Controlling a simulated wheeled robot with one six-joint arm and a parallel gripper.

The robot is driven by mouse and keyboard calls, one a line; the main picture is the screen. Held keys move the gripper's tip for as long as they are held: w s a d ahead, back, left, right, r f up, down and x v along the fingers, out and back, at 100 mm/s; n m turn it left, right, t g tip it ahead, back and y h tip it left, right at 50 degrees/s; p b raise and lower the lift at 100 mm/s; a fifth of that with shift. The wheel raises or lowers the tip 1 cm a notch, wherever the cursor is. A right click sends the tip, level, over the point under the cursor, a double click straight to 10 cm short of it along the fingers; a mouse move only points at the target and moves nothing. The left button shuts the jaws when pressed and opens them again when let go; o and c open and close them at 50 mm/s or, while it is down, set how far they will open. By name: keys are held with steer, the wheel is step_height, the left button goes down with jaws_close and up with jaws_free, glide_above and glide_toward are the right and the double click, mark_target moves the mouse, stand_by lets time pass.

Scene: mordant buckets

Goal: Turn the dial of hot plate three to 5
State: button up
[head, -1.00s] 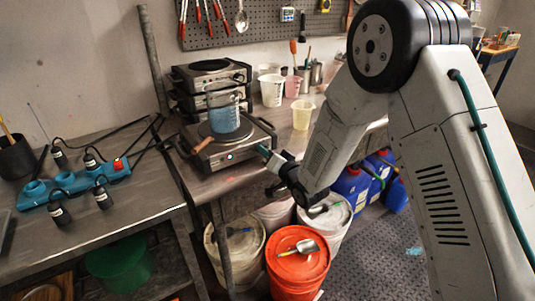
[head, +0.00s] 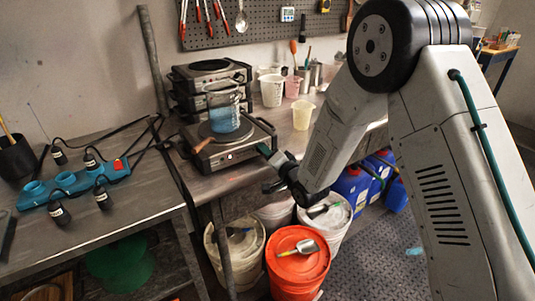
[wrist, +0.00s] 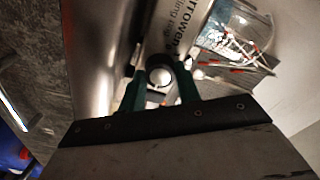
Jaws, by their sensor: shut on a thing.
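A hot plate (head: 242,151) stands at the front edge of the bench, with a glass beaker of blue liquid (head: 224,121) on its top. A small red light shows on its front panel. My gripper (head: 264,150) is at the right end of this front panel. In the wrist view its green fingers (wrist: 160,88) are shut on a round pale-topped dial (wrist: 159,74), one finger on each side. The dial's marks and the plate's number are not readable. In the head view the dial is hidden by my gripper.
More hot plates (head: 209,72) are stacked behind. Cups and jugs (head: 271,90) stand to the right on the bench. Lidded buckets, one orange (head: 298,271), stand on the floor below my gripper. A teal power strip (head: 72,181) lies on the left table.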

steer(key=o, duration=0.7)
steer(key=shift+s, duration=0.1)
steer(key=v, duration=0.7)
steer(key=shift+s+d, duration=0.25)
steer(key=shift+s, duration=0.05)
